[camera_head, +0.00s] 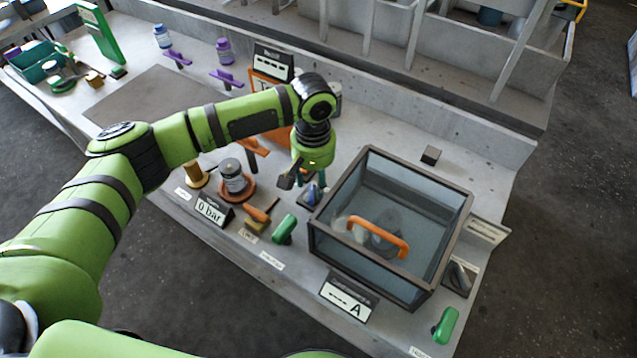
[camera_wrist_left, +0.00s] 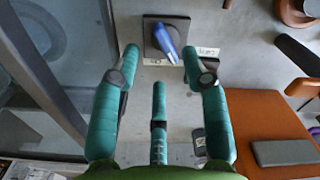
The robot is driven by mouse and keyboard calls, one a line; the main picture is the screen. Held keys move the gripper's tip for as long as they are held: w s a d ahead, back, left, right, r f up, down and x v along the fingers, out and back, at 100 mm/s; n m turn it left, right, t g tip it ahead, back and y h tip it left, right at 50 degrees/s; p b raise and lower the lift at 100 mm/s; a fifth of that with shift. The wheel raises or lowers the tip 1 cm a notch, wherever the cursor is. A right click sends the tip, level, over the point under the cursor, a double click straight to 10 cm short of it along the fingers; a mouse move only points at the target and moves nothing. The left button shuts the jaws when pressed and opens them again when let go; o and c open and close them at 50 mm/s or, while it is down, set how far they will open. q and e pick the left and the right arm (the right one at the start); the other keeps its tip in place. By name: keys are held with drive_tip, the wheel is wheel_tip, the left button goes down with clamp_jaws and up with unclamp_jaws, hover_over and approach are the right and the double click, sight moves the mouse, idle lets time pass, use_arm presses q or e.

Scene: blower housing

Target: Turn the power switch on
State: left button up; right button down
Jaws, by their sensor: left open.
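The switch is a blue lever on a dark square plate (camera_wrist_left: 164,38), mounted on the grey panel. In the left wrist view it lies ahead of my left gripper (camera_wrist_left: 160,72), between the two outer teal fingertips, with a gap between fingers and lever. Small labels sit beside the plate, one of which seems to read ON. In the head view the blue switch (camera_head: 315,194) shows just below my left gripper (camera_head: 305,178), partly hidden by the fingers. The left gripper is open and empty. My right gripper is not in view.
A glass box with an orange handle (camera_head: 378,237) stands close to the right of the left gripper. Left of it are a gauge jar (camera_head: 233,176), a 0 bar sign (camera_head: 213,209) and a green handle (camera_head: 285,229). An orange panel (camera_wrist_left: 265,125) shows in the wrist view.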

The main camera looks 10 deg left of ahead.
sight(313, 194)
use_arm(q)
drive_tip(key=f, duration=0.3)
drive_tip(key=shift+s+a+f, duration=0.15)
drive_tip(key=shift+s+f, duration=0.15)
drive_tip(key=shift+w+f, duration=0.1)
drive_tip(key=shift+f, duration=0.4)
drive_tip(key=shift+c, duration=0.4)
drive_tip(key=c, duration=0.7)
clamp_jaws()
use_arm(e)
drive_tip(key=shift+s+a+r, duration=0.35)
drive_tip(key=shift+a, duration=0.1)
